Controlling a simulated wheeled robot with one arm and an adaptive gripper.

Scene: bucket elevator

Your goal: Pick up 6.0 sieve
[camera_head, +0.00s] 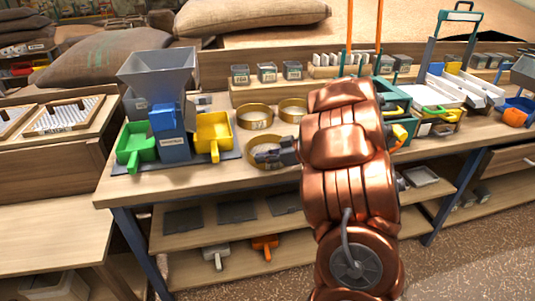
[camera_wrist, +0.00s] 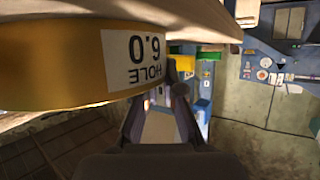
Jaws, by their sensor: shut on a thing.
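The 6.0 sieve (camera_head: 250,146) is a round yellow-rimmed sieve at the front of the bench in the head view. In the wrist view its yellow wall (camera_wrist: 60,72) fills the upper left, with a white label reading "HOLE 6.0" upside down. My gripper (camera_head: 272,156) is at the sieve's near right side and is shut on its rim. In the wrist view my gripper (camera_wrist: 168,85) shows dark fingers beside the label; the exact contact is partly hidden by the sieve. I cannot tell whether the sieve is clear of the bench top.
Two more round sieves, one left (camera_head: 255,117) and one right (camera_head: 293,109), lie just behind. A blue hopper machine (camera_head: 172,125) with green (camera_head: 136,147) and yellow (camera_head: 213,134) scoop trays stands left. My arm hides the bench's middle. Small jars (camera_head: 267,72) line the back shelf.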

